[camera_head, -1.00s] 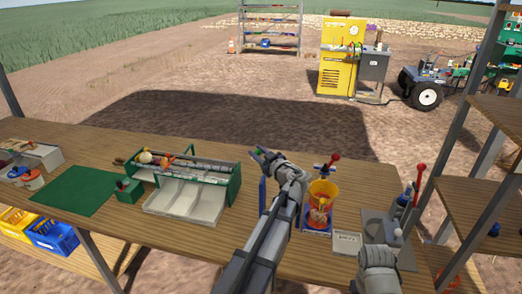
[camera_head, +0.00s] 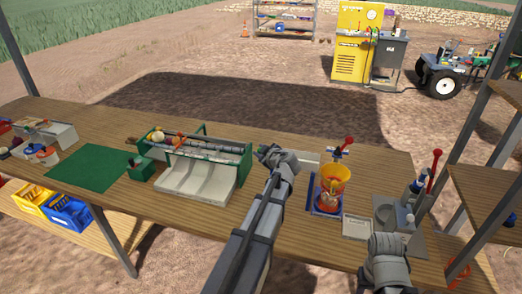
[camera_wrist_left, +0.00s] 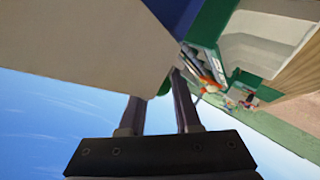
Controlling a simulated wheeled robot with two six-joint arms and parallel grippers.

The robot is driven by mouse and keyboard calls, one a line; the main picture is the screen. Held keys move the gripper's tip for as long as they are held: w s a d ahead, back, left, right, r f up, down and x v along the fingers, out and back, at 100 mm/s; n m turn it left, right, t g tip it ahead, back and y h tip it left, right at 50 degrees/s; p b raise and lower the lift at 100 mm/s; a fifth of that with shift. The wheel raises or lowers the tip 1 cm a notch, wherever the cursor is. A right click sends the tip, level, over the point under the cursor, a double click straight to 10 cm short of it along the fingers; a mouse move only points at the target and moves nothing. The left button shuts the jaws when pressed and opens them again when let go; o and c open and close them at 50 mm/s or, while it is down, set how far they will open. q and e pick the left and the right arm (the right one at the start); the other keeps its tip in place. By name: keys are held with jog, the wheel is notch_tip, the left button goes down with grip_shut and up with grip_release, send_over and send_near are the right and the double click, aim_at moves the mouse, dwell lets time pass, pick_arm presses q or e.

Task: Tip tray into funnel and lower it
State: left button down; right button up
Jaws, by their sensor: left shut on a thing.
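My left gripper (camera_head: 268,153) is over the middle of the bench, left of the funnel. In the left wrist view its two fingers (camera_wrist_left: 158,100) are shut on a mostly hidden thing, apparently the tray. A large pale panel (camera_wrist_left: 80,45) with a blue part (camera_wrist_left: 175,15) fills the upper left there, probably the tray close up. In the head view, my left wrist hides much of the tray. The orange-yellow funnel (camera_head: 334,176) stands upright on a blue stand, apart from the gripper. My right arm shows at the lower right, its fingers out of view.
The green onion machine with pale chutes (camera_head: 190,181) stands left of my left arm. A red-knobbed lever (camera_head: 348,141) rises behind the funnel. A small pale tray (camera_head: 357,229) and a grey station (camera_head: 393,212) lie to its right. The green mat (camera_head: 92,168) is bare.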

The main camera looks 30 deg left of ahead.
pick_arm(q)
jog(key=shift+s+f, duration=0.1)
jog(key=shift+f, duration=0.05)
jog(key=c, duration=0.9)
grip_release()
jog(key=p+v, duration=0.3)
jog(key=v, duration=0.4)
jog(key=shift+s+d+r, duration=0.2)
jog(key=shift+d+r, duration=0.05)
jog(key=shift+d, duration=0.05)
jog(key=shift+f, duration=0.1)
